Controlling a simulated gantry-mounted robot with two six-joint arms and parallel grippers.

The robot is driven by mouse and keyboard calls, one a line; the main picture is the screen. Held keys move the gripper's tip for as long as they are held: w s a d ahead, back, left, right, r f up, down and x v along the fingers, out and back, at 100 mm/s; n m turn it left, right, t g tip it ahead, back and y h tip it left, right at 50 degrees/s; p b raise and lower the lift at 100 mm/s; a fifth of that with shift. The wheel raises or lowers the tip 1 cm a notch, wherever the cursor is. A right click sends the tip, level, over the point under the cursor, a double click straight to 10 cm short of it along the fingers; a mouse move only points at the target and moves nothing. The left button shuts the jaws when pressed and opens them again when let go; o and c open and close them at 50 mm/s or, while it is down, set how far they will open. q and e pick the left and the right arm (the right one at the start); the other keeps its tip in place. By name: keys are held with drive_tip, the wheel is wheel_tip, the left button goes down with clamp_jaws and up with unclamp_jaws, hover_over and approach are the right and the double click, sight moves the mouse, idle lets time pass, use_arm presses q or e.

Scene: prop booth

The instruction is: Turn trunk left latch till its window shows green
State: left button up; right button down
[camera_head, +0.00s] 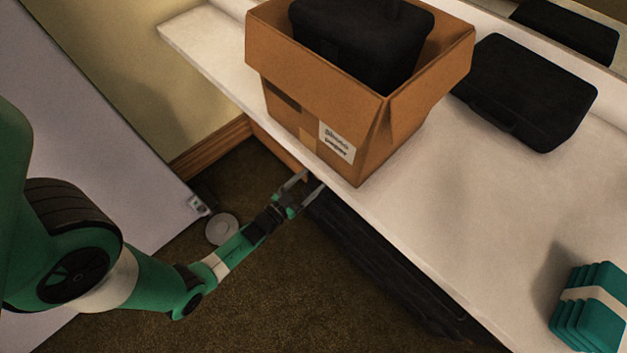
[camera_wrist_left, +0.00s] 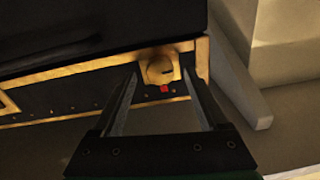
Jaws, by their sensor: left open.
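The trunk (camera_head: 375,265) is a long dark box under the front edge of the table. In the left wrist view the trunk (camera_wrist_left: 90,35) is black with brass edging and small studs. The left latch (camera_wrist_left: 159,69) is a round brass knob with a dark slot, near the trunk's brass corner. Its small window (camera_wrist_left: 164,89) shows red just below the knob. My left gripper (camera_head: 309,182) reaches in beside the trunk; in the left wrist view its open fingers stand either side of the latch. I cannot tell whether they touch it. My right gripper is not in view.
The table (camera_head: 455,215) overhangs the trunk. A cardboard box (camera_head: 325,85) holding a black case (camera_head: 360,40) stands on it, with another black case (camera_head: 525,90) behind and a banded teal stack (camera_head: 590,310) at right. A pale round disc (camera_head: 221,229) lies below my left forearm.

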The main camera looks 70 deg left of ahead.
use_arm(q)
drive_tip(key=shift+x, duration=0.9)
clamp_jaws()
